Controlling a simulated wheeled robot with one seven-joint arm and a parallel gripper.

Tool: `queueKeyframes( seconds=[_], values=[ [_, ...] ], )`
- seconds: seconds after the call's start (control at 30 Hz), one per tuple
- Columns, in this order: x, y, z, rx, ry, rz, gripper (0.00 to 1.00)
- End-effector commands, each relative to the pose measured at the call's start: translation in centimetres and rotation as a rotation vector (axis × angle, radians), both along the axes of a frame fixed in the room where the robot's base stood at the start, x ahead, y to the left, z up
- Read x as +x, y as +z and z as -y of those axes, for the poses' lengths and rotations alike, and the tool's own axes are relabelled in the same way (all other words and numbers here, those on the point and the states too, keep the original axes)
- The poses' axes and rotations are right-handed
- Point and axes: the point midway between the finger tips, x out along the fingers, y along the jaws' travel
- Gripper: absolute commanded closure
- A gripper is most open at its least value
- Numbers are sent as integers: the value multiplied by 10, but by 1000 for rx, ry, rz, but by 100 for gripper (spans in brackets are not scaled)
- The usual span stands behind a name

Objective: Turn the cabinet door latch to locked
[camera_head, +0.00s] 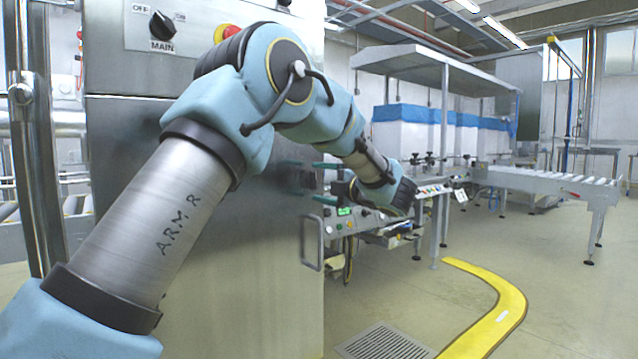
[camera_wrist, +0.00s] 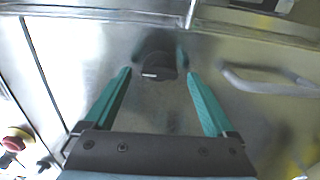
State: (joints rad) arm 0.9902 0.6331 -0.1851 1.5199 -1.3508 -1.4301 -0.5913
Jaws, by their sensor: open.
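The cabinet door (camera_head: 240,270) is brushed steel and looks closed. In the wrist view, the door latch (camera_wrist: 160,66) is a dark knob with a small white mark on its near edge. I cannot read which position the mark stands for. My gripper (camera_wrist: 158,73) is open, with one green finger on each side of the knob and a gap to both. In the head view, my gripper (camera_head: 314,181) points left at the door's right part. The latch cannot be made out clearly there.
A metal door handle (camera_head: 312,242) sits below my gripper in the head view and right of the knob in the wrist view (camera_wrist: 270,84). A MAIN switch (camera_head: 162,25) and red button (camera_head: 226,32) are above.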

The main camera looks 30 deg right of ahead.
Motion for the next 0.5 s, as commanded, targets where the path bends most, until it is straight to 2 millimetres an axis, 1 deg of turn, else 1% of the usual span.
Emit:
queueKeyframes(
  seconds=[0.3, 0.4, 0.5],
  values=[
    [-60, 2, 13, 0, -4, -1, 10],
    [-76, 2, 15, 0, -3, 0, 10],
    [-89, 1, 18, 0, -2, 0, 10]
  ],
)
